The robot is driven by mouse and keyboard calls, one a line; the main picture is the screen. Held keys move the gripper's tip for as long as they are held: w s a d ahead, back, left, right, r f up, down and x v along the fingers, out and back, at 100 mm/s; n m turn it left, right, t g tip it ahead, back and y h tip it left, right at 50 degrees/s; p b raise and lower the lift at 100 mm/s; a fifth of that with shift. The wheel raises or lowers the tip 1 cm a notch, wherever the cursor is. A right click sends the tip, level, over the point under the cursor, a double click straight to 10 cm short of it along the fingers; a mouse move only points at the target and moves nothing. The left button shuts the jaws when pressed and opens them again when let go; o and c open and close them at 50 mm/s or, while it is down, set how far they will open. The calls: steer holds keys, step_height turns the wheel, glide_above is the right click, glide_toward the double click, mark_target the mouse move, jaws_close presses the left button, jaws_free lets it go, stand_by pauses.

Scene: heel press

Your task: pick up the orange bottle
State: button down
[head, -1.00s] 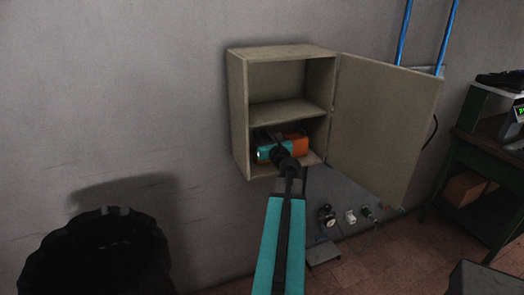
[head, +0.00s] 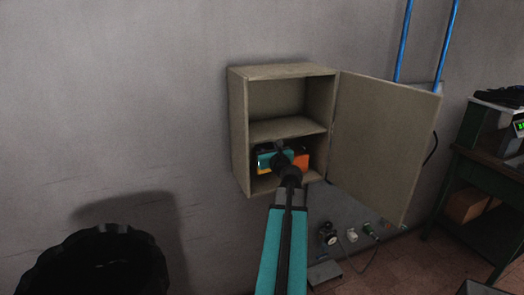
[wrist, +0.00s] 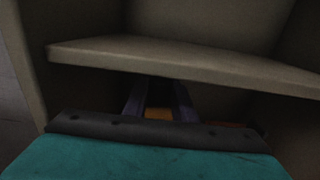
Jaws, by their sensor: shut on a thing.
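The orange bottle (head: 301,161) is in the lower compartment of the open wall cabinet (head: 238,130). My teal gripper (head: 275,158) reaches into that compartment from the front and covers part of the bottle. In the wrist view, the two dark fingers (wrist: 158,100) point in under the middle shelf, with an orange patch of the bottle (wrist: 158,114) between them. The gripper is shut on the bottle. The fingertips and most of the bottle are hidden by the gripper body and shadow, so I cannot tell whether the bottle touches the compartment floor.
The middle shelf (wrist: 180,60) is close above my gripper. The cabinet door (head: 385,140) stands open to the right. The upper compartment is empty. A black bin (head: 100,265) stands at lower left, and a green workbench (head: 475,190) at right.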

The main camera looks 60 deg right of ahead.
steer(key=b+v, duration=0.2)
steer(key=v, duration=0.1)
steer(key=a+b+v, duration=0.1)
steer(key=v, duration=0.1)
steer(key=shift+w+a, duration=0.1)
steer(key=shift+w, duration=0.1)
steer(key=b, duration=0.3)
steer(key=a+b, duration=0.1)
steer(key=b, duration=0.2)
steer(key=shift+s+r, duration=0.15)
steer(key=shift+s, duration=0.2)
steer(key=b, duration=0.3)
steer(key=shift+s+a, duration=0.25)
steer(key=shift+s, duration=0.05)
steer(key=s+a+r+b, duration=0.1)
steer(key=s+a+b, duration=0.4)
steer(key=b, duration=0.8)
steer(key=shift+s+a, duration=0.3)
steer(key=shift+a, duration=0.3)
